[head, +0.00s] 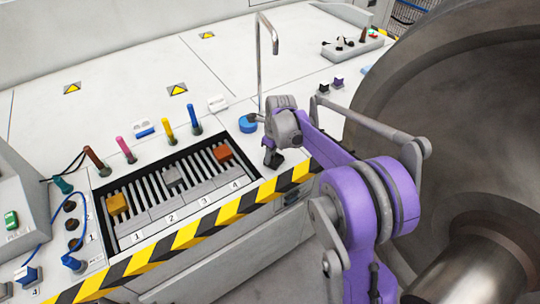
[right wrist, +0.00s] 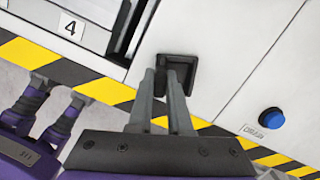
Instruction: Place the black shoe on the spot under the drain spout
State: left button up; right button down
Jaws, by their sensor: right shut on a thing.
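My right gripper (head: 271,148) points down at the white bench, just right of the slotted rack. It is shut on the black shoe (head: 276,160), a small dark block mostly covered by the gripper in the head view. In the right wrist view the fingers (right wrist: 166,78) meet at the black shoe (right wrist: 188,61), which is close to the white surface; I cannot tell whether it touches. The drain spout (head: 260,60) is a tall thin hooked pipe behind my right gripper. No marked spot under it shows clearly. My left gripper is not in view.
The slotted rack (head: 150,222) holds yellow, grey and orange blocks. Coloured pegs stand behind the rack. A striped front edge (head: 215,226) and a large metal wheel (head: 400,75) bound the area.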

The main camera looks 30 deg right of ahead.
aim_at(274, 167)
jog(key=c, duration=0.8)
grip_release()
jog(key=shift+c, duration=0.2)
jog(key=shift+r, duration=0.1)
jog(key=shift+r, duration=0.3)
notch_tip(274, 167, up, 10)
jog(key=s+r+p, duration=0.1)
jog(key=s, duration=0.1)
jog(key=s+a+f+n+t, duration=0.1)
jog(key=s+a+n, duration=0.3)
jog(key=s+n, duration=0.35)
jog(key=s+a+n+t, duration=0.1)
jog(key=s+a+n, duration=0.45)
jog(key=n, duration=0.35)
jog(key=s+a+f+n, duration=0.1)
jog(key=s+f+n, duration=0.2)
jog(key=s+n, duration=0.3)
jog(key=s+a+f+n+t, duration=0.1)
jog(key=s+f+n, duration=0.2)
jog(key=s+n, duration=0.3)
jog(key=shift+a+f+n+h, duration=0.35)
jog(key=shift+f+n+h, duration=0.05)
jog(key=shift+n, duration=0.65)
